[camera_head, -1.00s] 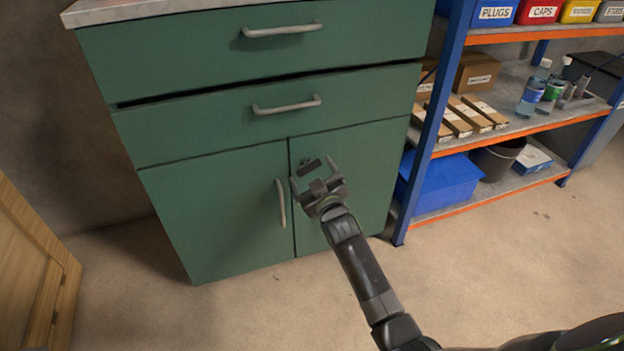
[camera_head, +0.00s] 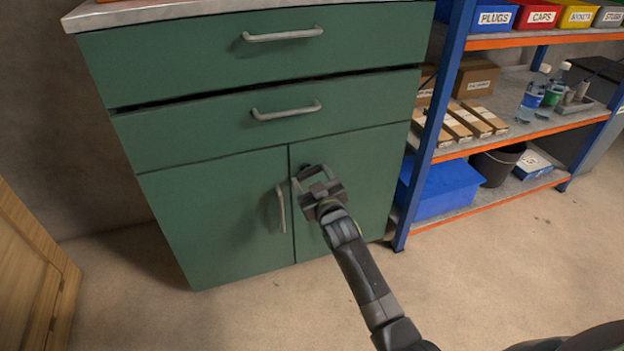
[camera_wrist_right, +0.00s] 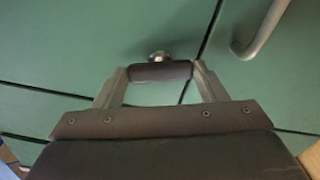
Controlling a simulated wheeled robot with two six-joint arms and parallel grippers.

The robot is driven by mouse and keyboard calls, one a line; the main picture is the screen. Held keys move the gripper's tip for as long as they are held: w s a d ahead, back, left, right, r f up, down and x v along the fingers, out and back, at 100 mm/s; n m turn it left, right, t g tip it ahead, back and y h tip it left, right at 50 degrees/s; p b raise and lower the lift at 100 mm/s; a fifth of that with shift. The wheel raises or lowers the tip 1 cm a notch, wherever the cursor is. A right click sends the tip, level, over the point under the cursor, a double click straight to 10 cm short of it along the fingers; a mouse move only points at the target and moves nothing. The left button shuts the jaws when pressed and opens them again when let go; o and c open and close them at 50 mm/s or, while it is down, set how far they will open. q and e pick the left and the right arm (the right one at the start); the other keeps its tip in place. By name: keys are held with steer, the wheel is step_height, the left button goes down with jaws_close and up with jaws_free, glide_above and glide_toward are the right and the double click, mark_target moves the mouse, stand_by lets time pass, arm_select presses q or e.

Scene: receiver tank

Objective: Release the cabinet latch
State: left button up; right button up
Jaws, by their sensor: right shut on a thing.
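The green cabinet (camera_head: 215,215) has two drawers above two lower doors. The latch is a dark short bar (camera_wrist_right: 160,71) on a round metal stem (camera_wrist_right: 160,56), mounted on the right door (camera_head: 365,180) near its upper inner corner. My right gripper (camera_head: 312,173) is at the latch, and its fingers (camera_wrist_right: 158,82) are shut on the two ends of the bar. In the head view the gripper hides most of the latch. Both doors look closed. The left door has a vertical grey handle (camera_head: 281,208). My left gripper is not in view.
Drawer handles (camera_head: 286,111) stick out above the gripper. A blue-framed shelf rack (camera_head: 431,140) with bins, boxes and bottles stands right of the cabinet. A wooden piece (camera_head: 35,270) is at the left. The floor in front (camera_head: 230,315) is clear.

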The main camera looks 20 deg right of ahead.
steer(key=m, duration=0.3)
steer(key=shift+m, duration=0.4)
steer(key=o, duration=1)
steer(key=shift+s, duration=0.15)
